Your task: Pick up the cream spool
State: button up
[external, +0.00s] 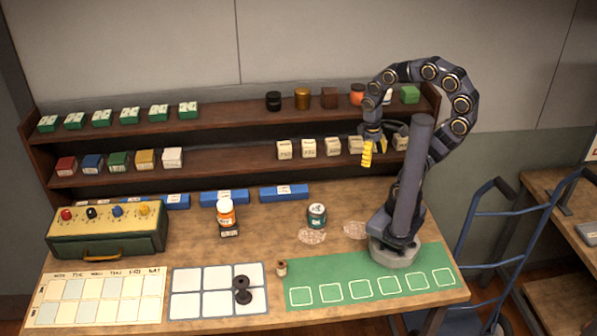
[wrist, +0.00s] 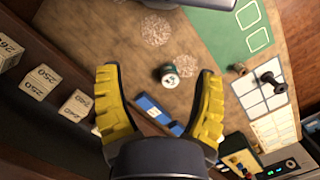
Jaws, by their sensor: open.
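A small spool (external: 281,268), pale at its ends and brownish around the middle, stands on the table at the left edge of the green mat. It is the likeliest cream spool, though its colour is hard to tell. In the wrist view it is small, right of the fingers (wrist: 238,69). My gripper (external: 367,152) is up by the shelves, well above and to the right of the spool. In the wrist view its yellow fingers (wrist: 160,72) are spread with nothing between them in their grasp.
Numbered boxes (external: 308,148) line the lower shelf near my gripper. The green mat (external: 345,270) is clear.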

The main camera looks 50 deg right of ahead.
jog(key=w+a+f+n, duration=0.2)
jog(key=w+a+n, duration=0.2)
jog(key=w+n, duration=0.25)
jog(key=n+t, duration=0.2)
jog(key=n, duration=1.6)
send_over(282, 268)
jog(key=w, duration=0.1)
notch_tip(282, 268, down, 20)
jog(key=shift+w+d+f+n, duration=0.2)
jog(key=shift+d+f+n, duration=0.05)
jog(key=shift+d+f, duration=0.15)
jog(key=f, duration=0.7)
jog(key=shift+d, duration=0.25)
jog(key=c, duration=1)
